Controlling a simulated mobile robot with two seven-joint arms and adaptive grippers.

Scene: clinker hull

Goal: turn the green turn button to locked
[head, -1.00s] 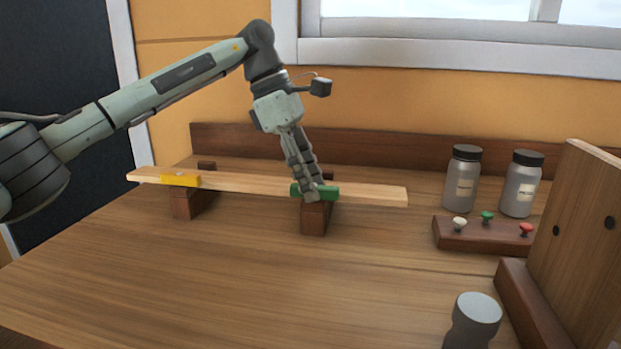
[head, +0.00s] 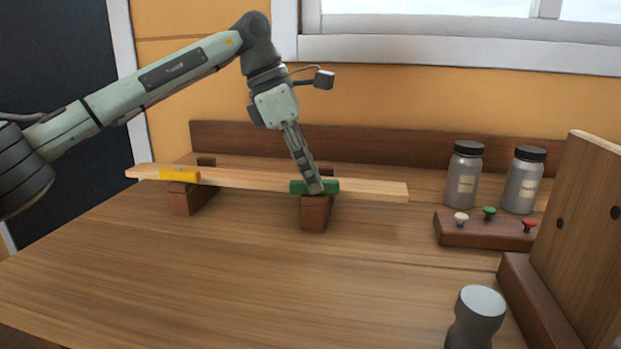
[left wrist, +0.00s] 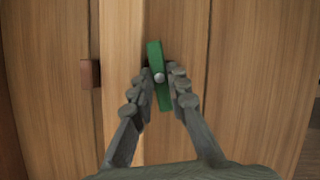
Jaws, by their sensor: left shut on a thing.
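The green turn button (head: 328,186) sits on the front brown block (head: 315,212), at the near edge of a long pale plank (head: 240,180). Its long side runs roughly along the plank, with a slight tilt in the left wrist view. My left gripper (head: 315,188) points down at it. In the left wrist view, the fingers (left wrist: 160,88) are shut on the green turn button (left wrist: 156,58), one on each long side, around its round metal pivot. The fingers hide part of the button in the head view. My right gripper is not in view.
A yellow turn button (head: 180,174) lies along the plank at the left block (head: 185,200). On the right are two jars (head: 463,178), a brown base with coloured knobs (head: 485,230), an upright board (head: 580,230) and a grey waisted object (head: 475,318).

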